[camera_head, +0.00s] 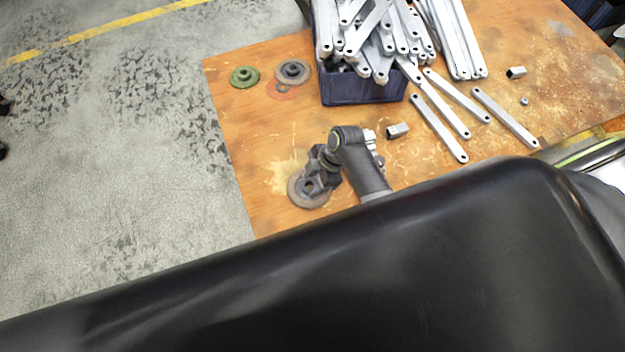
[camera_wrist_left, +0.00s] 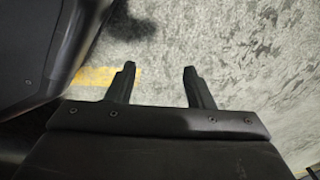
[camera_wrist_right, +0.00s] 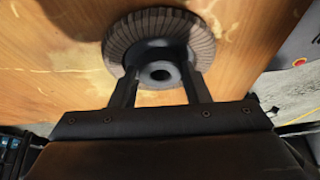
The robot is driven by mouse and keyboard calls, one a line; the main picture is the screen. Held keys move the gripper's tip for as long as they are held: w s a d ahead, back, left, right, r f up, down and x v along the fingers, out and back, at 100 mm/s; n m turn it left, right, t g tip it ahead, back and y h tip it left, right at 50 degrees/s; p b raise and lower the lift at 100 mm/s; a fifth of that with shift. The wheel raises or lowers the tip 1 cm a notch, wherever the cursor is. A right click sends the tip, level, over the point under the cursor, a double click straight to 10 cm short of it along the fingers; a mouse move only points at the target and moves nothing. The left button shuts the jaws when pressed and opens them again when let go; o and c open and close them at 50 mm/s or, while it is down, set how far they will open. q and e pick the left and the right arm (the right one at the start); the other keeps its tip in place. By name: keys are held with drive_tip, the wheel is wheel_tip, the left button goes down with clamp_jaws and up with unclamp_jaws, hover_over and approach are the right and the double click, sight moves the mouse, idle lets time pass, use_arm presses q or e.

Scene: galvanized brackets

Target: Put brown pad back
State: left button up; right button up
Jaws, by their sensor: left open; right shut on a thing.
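The brown pad (camera_head: 308,196) is a round grey-brown disc with a ribbed rim and a dark hub, at the near left part of the wooden table. My right gripper (camera_head: 318,176) is shut on its hub. In the right wrist view the pad (camera_wrist_right: 118,42) lies flat to the table, with the fingers (camera_wrist_right: 160,75) on both sides of the hub; whether it touches the wood I cannot tell. My left gripper (camera_wrist_left: 158,72) is open and empty above the grey floor. It is not visible in the head view.
A green disc (camera_head: 244,77), a dark grey disc (camera_head: 292,72) and a flat orange-red disc (camera_head: 283,90) lie near the table's left edge. A blue bin (camera_head: 362,91) holds metal brackets; several loose brackets (camera_head: 438,128) lie right of it. My black arm hides the table's near side.

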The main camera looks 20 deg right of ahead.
drive_tip(key=shift+f, duration=0.15)
drive_tip(key=o, duration=0.9)
drive_tip(key=shift+c, duration=0.2)
use_arm(q)
drive_tip(key=shift+s+a, duration=0.1)
drive_tip(key=p, duration=0.1)
drive_tip(key=s+r+p, duration=0.1)
drive_tip(key=shift+d+r+p, duration=0.15)
drive_tip(key=shift+d+p, duration=0.05)
drive_tip(key=shift+p, duration=0.2)
use_arm(e)
drive_tip(key=v, duration=1.2)
use_arm(q)
drive_tip(key=shift+s, duration=0.3)
